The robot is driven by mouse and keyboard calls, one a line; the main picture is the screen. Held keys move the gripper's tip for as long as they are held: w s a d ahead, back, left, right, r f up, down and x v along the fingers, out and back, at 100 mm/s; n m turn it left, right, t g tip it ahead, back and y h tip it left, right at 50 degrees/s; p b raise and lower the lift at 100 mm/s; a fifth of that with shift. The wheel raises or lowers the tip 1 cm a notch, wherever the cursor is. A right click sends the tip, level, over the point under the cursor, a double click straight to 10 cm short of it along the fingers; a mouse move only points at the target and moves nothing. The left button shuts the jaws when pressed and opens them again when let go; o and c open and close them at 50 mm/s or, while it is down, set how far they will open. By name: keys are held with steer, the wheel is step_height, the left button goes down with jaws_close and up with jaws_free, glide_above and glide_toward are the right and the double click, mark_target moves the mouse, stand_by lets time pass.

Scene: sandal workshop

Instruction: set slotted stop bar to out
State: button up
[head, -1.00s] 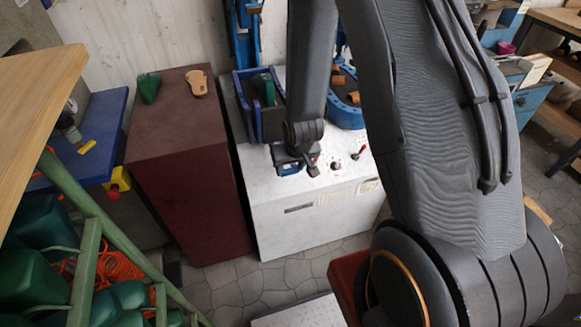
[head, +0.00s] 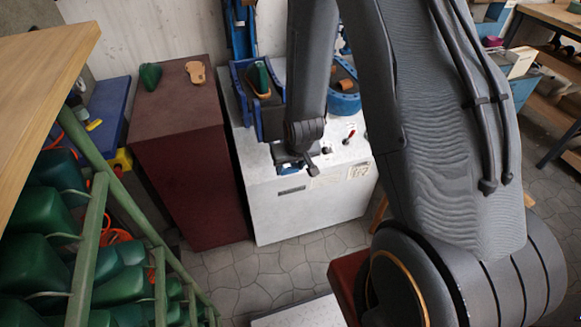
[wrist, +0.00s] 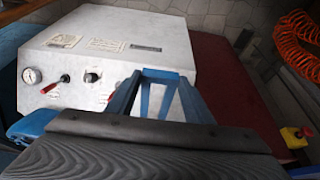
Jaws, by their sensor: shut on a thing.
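My gripper (head: 291,168) is at the front left of the white machine (head: 310,211), close above its top front edge. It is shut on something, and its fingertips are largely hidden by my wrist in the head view. In the wrist view a blue slotted piece (wrist: 161,80) stands just beyond my dark wrist body, with the white machine showing through its gaps. It appears to be the slotted stop bar at my jaws, but I cannot tell where fingers end and bar begins. The bar's setting cannot be read.
A blue fixture (head: 243,100) holds a green last. A dark red cabinet (head: 190,170) stands left, a green rack (head: 90,240) nearer.

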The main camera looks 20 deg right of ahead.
steer(key=o, duration=1.5)
steer(key=shift+s, duration=0.35)
steer(key=shift+c, duration=0.2)
steer(key=shift+o, duration=0.2)
steer(key=shift+w, duration=0.1)
steer(key=shift+r, duration=0.5)
steer(key=b+v, duration=0.1)
steer(key=v, duration=0.6)
steer(key=s+r+g, duration=0.3)
steer(key=s+r, duration=0.8)
steer(key=shift+s+r+b, duration=0.25)
steer(key=shift+s+b, duration=0.05)
steer(key=shift+s, duration=0.1)
